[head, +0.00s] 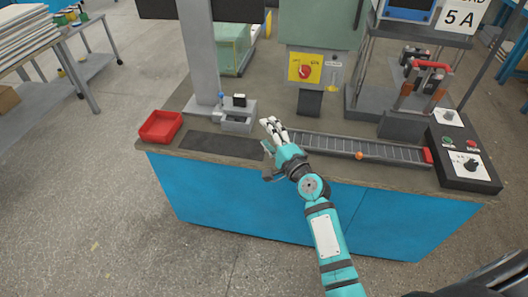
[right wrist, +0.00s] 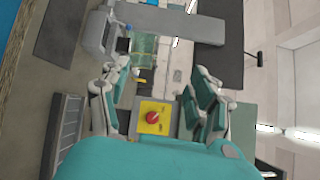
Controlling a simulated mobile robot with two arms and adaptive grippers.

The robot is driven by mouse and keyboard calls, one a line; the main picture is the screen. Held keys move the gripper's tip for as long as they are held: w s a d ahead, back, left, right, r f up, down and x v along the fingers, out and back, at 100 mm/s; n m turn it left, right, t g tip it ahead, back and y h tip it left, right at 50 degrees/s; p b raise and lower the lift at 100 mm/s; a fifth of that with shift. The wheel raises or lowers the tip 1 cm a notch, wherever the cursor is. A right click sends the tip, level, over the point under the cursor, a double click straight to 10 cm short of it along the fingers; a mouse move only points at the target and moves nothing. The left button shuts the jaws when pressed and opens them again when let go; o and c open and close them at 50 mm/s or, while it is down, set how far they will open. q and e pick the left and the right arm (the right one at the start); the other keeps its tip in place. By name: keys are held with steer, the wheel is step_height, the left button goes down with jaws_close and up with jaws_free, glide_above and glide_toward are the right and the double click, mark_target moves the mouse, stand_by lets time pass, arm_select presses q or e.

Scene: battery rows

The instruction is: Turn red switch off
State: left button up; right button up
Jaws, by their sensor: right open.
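The red switch (head: 303,71) is a round red knob on a yellow plate (head: 315,74), fixed to the front of a grey-green machine housing above the bench. It also shows in the right wrist view as a red knob (right wrist: 152,117) on its yellow plate, seen between my fingers and apart from them. My right gripper (head: 273,129) is over the bench, lower and to the left of the switch in the head view. Its fingers are spread and empty in the right wrist view (right wrist: 160,88). My left gripper is not in view.
A roller conveyor (head: 385,153) runs along the bench to the right of my gripper. A control box (head: 466,172) stands at the right end. A red tray (head: 161,126), a dark mat (head: 215,144) and a small grey fixture (head: 237,122) are on the left.

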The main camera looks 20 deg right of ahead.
steer(key=shift+s+a+f+n+g+y, duration=0.45)
steer(key=shift+s+a+f+n, duration=0.25)
steer(key=shift+s+n, duration=0.25)
steer(key=shift+s+a+f+n+g+y, duration=0.45)
steer(key=shift+s+a+f+n, duration=0.3)
steer(key=shift+n, duration=0.3)
steer(key=shift+d+r, duration=0.1)
steer(key=shift+r, duration=0.05)
